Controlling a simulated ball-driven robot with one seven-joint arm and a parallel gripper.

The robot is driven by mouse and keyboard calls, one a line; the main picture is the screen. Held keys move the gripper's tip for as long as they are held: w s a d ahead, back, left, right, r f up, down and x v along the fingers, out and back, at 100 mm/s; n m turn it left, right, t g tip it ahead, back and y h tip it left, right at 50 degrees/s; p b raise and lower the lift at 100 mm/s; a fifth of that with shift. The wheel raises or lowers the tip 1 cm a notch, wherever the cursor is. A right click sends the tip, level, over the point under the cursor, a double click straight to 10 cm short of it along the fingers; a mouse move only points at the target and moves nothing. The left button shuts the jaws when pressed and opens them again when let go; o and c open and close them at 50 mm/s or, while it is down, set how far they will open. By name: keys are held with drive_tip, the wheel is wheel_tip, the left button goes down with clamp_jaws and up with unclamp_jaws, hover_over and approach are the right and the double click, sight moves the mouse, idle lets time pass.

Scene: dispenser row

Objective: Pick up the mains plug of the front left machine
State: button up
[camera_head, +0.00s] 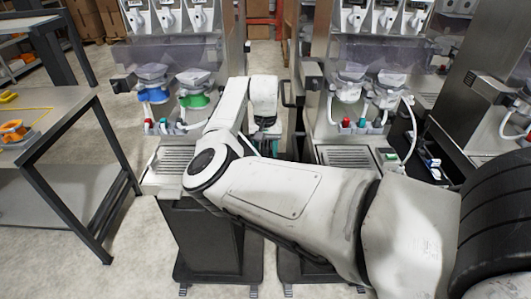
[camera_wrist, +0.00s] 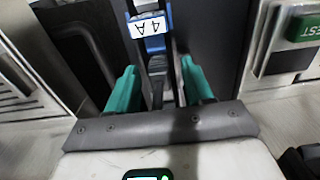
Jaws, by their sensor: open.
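The left machine (camera_head: 180,45) is a steel dispenser with a blue and a green part on its front. My gripper (camera_head: 266,146) is at its right side, in the gap between two machines, mostly hidden by my arm in the head view. In the wrist view my gripper (camera_wrist: 159,68) has its teal fingers apart. A blue part with a white tag reading "4 A" (camera_wrist: 150,27) lies just beyond the fingertips, and appears to be the plug. A dark piece (camera_wrist: 158,75) runs from it between the fingers. I cannot tell whether the fingers touch it. The plug is hidden in the head view.
A second dispenser (camera_head: 385,50) stands close on the right, so the gap is narrow. It has a blue, white-tagged part (camera_head: 432,163) at its right side. A workbench (camera_head: 55,112) with an orange tool (camera_head: 14,131) stands at left. Floor is clear between bench and machine.

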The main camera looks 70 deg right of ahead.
drive_tip(key=shift+f, duration=0.1)
drive_tip(key=shift+c, duration=0.2)
clamp_jaws()
idle(0.5)
drive_tip(key=shift+r+b, duration=0.35)
drive_tip(key=shift+r, duration=0.35)
drive_tip(key=s+a+r+b, duration=0.1)
drive_tip(key=s+a+r, duration=0.4)
drive_tip(key=a+r, duration=0.6)
drive_tip(key=shift+s+a+r, duration=0.2)
drive_tip(key=shift+a+r, duration=0.15)
drive_tip(key=shift+a, duration=0.65)
drive_tip(key=shift+r+p, duration=1.1)
drive_tip(key=shift+p, duration=0.05)
